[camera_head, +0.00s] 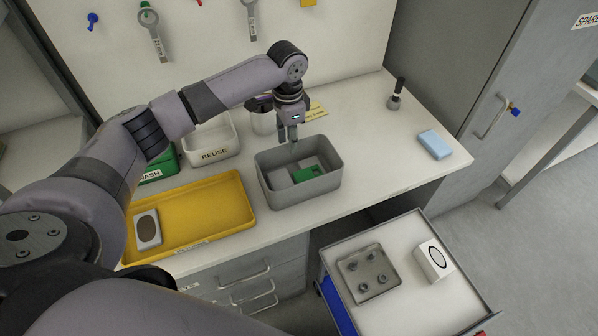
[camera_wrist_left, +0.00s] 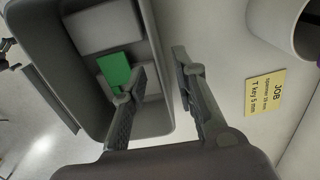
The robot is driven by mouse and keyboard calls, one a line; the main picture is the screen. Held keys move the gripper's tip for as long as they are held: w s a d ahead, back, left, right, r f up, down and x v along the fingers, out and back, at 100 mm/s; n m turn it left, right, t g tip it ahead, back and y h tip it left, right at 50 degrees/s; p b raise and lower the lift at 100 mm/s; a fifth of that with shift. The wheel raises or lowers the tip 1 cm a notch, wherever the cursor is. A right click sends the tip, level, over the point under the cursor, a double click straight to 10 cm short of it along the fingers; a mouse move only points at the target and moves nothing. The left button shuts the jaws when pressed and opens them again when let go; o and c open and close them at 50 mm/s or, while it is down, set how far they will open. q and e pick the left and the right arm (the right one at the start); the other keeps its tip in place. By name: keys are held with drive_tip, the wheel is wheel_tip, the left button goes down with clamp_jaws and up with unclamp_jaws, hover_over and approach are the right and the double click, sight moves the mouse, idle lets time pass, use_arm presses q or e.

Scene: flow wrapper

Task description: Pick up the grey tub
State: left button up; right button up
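The grey tub (camera_head: 300,192) stands on the white worktop, right of the yellow tray. It holds a green piece (camera_head: 309,174) and a grey block (camera_wrist_left: 103,28). My left gripper (camera_head: 288,138) points down at the tub's back wall. In the left wrist view the gripper (camera_wrist_left: 158,62) is open, with one finger over the inside of the tub (camera_wrist_left: 156,118) and the other outside, the tub wall between them. I see no clear contact with the wall. My right gripper is not in view.
The yellow tray (camera_head: 215,205) holds a grey-white item (camera_head: 147,229). A REUSE bin (camera_head: 212,141) and a white cup (camera_head: 263,122) stand behind. A yellow job card (camera_wrist_left: 265,92) lies by the tub. A blue block (camera_head: 435,145) is at right; an open drawer (camera_head: 410,310) sits below.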

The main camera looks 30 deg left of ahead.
use_arm(q)
wheel_tip(320, 180, down, 2)
drive_tip(key=shift+a+f, duration=0.1)
drive_tip(key=shift+f, duration=0.35)
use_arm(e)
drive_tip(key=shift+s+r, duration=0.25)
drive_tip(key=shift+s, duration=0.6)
use_arm(q)
drive_tip(key=shift+c, duration=0.3)
clamp_jaws()
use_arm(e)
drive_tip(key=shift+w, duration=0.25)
use_arm(q)
drive_tip(key=shift+r, duration=0.1)
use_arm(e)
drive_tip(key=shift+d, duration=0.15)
